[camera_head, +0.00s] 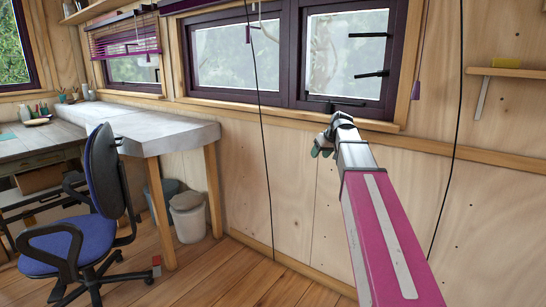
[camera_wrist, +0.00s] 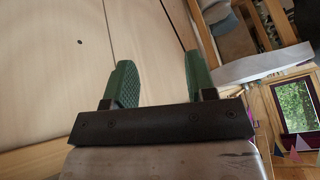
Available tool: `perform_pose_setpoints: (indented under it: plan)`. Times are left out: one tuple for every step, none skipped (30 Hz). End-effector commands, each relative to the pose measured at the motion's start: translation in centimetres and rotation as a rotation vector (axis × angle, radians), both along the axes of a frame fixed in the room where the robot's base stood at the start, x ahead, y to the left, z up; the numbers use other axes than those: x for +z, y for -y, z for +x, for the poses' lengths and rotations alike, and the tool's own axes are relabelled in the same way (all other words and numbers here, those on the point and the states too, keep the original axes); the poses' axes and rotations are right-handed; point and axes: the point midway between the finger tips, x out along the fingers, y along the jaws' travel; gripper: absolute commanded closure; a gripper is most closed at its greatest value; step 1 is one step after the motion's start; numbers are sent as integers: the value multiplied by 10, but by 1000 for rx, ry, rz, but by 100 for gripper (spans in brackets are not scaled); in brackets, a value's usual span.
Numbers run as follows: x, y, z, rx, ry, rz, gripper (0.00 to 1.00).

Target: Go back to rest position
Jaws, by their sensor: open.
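My gripper (camera_head: 322,146) is at the end of my pink and white arm in the head view, in front of the plywood wall below the window. In the wrist view its two green fingers (camera_wrist: 158,82) stand apart with nothing between them. The gripper is open and empty. Plywood wall panels show behind the fingers in the wrist view.
A window (camera_head: 225,60) with a sill is just above the gripper. A white-topped desk (camera_head: 150,125), an office chair (camera_head: 75,240) and a bin (camera_head: 188,217) stand to the left. Cords hang along the wall. A small shelf (camera_head: 510,72) is at right. Some wooden floor is clear.

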Motion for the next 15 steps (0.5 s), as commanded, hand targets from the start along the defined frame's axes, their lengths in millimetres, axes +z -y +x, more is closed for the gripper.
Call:
perform_pose_setpoints:
  plan:
    - [-26, -3, -14, -19, -31, -6, 49]
    - [-39, -3, -19, -30, -46, -11, 49]
    - [-56, -4, -26, -47, -68, -17, 49]
    - [-69, -5, -31, -58, -82, -23, 49]
    - [-81, -6, -37, -70, -98, -27, 49]
    - [-97, -6, -45, -85, -119, -35, 49]
    - [-109, -7, -51, -97, -134, -40, 49]
    - [-121, -7, -58, -109, -150, -45, 49]
    - [-136, -8, -66, -124, -168, -54, 49]
    - [-147, -9, -73, -135, -183, -60, 49]
    - [-158, -9, -80, -145, -197, -66, 49]
    - [-173, -10, -90, -160, -216, -76, 49]
    - [-183, -11, -97, -170, -231, -82, 49]
    - [-194, -11, -104, -182, -245, -88, 49]
    - [-207, -12, -115, -195, -263, -99, 49]
